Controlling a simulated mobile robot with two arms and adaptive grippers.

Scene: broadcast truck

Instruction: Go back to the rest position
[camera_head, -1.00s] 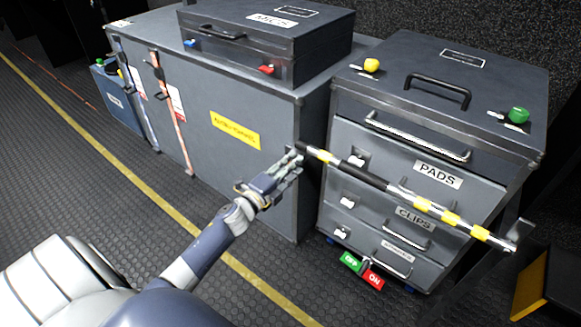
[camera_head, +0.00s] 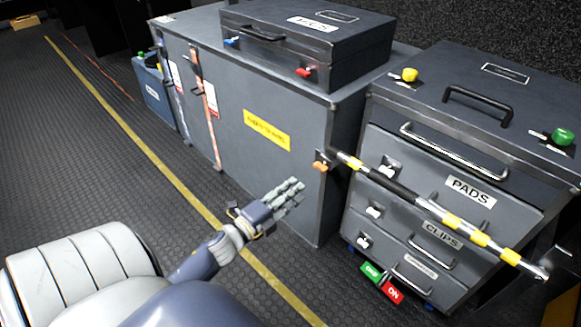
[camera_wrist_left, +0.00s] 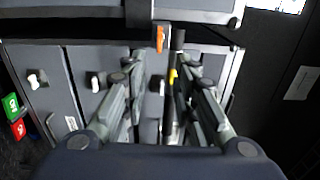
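My left gripper (camera_head: 294,191) is in front of the large grey cabinet, below and left of an orange catch (camera_head: 320,163) on its edge. Its fingers are spread with a gap between them in the left wrist view (camera_wrist_left: 157,72), and they hold nothing. A black, silver and yellow striped bar (camera_head: 405,193) runs slantwise across the drawer unit, its near-left end close to the orange catch. The gripper is apart from both. In the left wrist view the orange catch (camera_wrist_left: 160,38) shows beyond the fingertips. My right gripper is not in view.
The grey cabinet (camera_head: 228,120) carries a black case (camera_head: 305,45). To the right stands the drawer unit (camera_head: 478,68) with handles, knobs and green and red tags (camera_head: 392,292). A blue bin (camera_head: 155,95) stands at the far left. The ribbed floor at the left is clear.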

